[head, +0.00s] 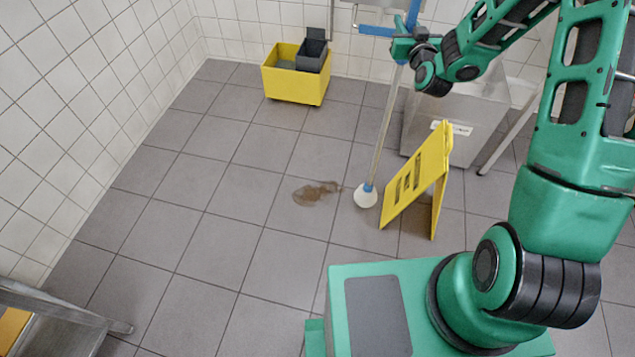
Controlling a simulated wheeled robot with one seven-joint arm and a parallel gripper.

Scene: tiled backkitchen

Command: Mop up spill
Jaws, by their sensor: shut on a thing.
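A brown spill (316,193) lies on the grey floor tiles near the middle of the head view. A mop (380,134) with a long pale handle, a blue upper grip and a blue collar stands nearly upright. Its round white head (366,196) is low at the floor, just right of the spill; I cannot tell whether it touches the floor. My gripper (403,48) is shut on the mop's upper handle. The fingertips are small and partly hidden around the handle.
A yellow folding floor sign (418,180) stands right of the mop head. A yellow mop bucket (293,84) with a dark wringer stands by the back wall. A steel cabinet (470,125) is behind the sign. A metal table corner (60,310) juts in at lower left. Floor left of the spill is clear.

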